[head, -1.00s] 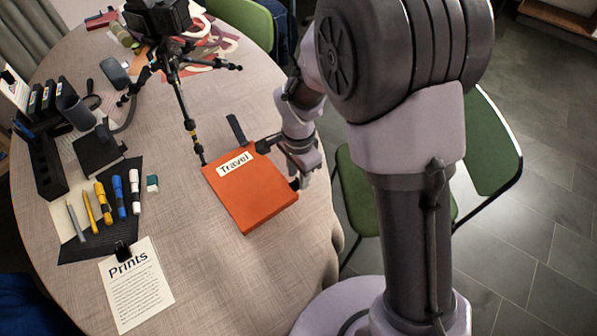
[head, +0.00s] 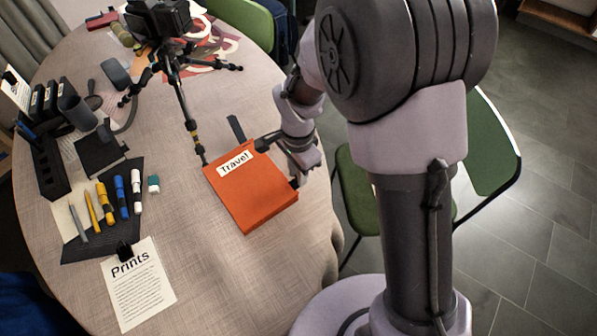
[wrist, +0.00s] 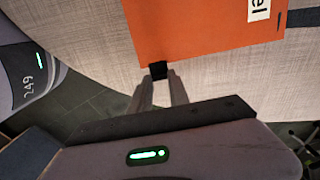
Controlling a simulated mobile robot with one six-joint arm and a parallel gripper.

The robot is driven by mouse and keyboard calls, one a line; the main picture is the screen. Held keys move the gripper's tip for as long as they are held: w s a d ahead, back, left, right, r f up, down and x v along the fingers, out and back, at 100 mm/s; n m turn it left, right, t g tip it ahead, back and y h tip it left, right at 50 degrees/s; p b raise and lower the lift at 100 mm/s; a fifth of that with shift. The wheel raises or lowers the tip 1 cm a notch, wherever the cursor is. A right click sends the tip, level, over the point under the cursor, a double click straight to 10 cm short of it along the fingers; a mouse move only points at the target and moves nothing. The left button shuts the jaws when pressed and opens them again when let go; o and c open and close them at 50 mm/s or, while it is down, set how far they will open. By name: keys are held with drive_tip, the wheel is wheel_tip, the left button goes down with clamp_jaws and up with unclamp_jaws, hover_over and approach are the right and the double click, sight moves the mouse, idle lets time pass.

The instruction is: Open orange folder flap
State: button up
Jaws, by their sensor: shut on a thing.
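The orange folder (head: 250,200) lies flat on the table with its "Travel" label (head: 235,164) facing up. Its flap looks closed. My gripper (head: 294,178) is at the folder's right edge. In the wrist view the two fingertips of my gripper (wrist: 161,76) are shut on a small black tab (wrist: 158,69) at the edge of the orange folder (wrist: 195,35). The tab is partly hidden between the fingers.
A black tripod (head: 180,85) has a foot close to the folder's upper left corner. Pens and markers (head: 105,200) and a "Prints" sheet (head: 138,285) lie to the left. Green chairs (head: 490,150) stand beside the table (head: 215,265). The tabletop below the folder is clear.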

drive_tip(key=shift+s+a+r+p, duration=0.15)
drive_tip(key=shift+a+r+p, duration=0.1)
drive_tip(key=shift+r+p, duration=0.55)
drive_tip(key=shift+s+a+r+p, duration=0.2)
drive_tip(key=shift+r+p, duration=0.2)
drive_tip(key=shift+r, duration=0.65)
drive_tip(key=shift+s+a+r+p, duration=0.1)
drive_tip(key=shift+a+r+p, duration=0.15)
drive_tip(key=shift+r+p, duration=0.55)
drive_tip(key=shift+s+a+r+p, duration=2.45)
drive_tip(key=shift+a+r, duration=1.2)
drive_tip(key=shift+r, duration=0.85)
drive_tip(key=s+a+b, duration=0.2)
drive_tip(key=s+a, duration=0.7)
drive_tip(key=a, duration=0.4)
drive_tip(key=shift+s+a, duration=0.35)
drive_tip(key=shift+s, duration=0.05)
drive_tip(key=o, duration=0.6)
drive_tip(key=shift+o, duration=0.2)
